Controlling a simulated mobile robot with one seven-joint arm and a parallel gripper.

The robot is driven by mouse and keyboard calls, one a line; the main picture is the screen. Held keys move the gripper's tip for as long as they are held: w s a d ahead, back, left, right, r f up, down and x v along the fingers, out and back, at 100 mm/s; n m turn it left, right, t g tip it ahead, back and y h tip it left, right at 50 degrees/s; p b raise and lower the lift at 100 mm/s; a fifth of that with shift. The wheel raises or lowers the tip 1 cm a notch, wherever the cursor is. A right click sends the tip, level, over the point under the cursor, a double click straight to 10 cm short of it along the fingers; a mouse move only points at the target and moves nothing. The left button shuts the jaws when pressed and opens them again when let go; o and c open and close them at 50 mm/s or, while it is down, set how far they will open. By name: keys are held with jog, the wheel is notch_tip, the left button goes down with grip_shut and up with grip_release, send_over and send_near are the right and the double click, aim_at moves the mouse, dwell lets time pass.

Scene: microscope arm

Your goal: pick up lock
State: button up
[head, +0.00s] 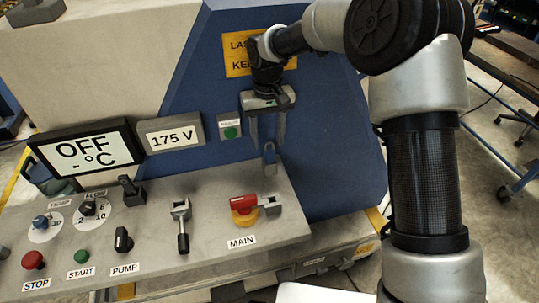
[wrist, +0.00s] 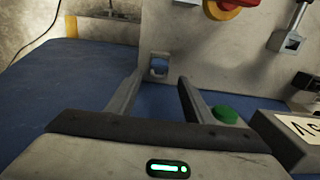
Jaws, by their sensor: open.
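The lock (head: 269,157) is a small blue padlock with a grey shackle, standing at the back edge of the grey control panel, against the blue machine wall. My gripper (head: 266,143) is open just above it, fingers pointing down, one on each side of the lock's upper part. In the wrist view the lock's grey shackle (wrist: 159,57) shows just beyond the open gripper (wrist: 160,78), roughly between its fingertips. I cannot tell whether either finger touches the lock.
The red and yellow MAIN switch (head: 243,204) sits in front of the lock on the control panel (head: 215,240). A green button box (head: 229,126) is close left of my gripper, with the 175 V display (head: 171,133) beyond it. A yellow sign (head: 240,66) is behind my wrist.

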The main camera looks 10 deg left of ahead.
aim_at(269, 148)
jog(key=shift+d+f, duration=0.15)
jog(key=shift+f, duration=2.65)
jog(key=shift+c, duration=0.2)
grip_shut()
jog(key=shift+r, duration=0.1)
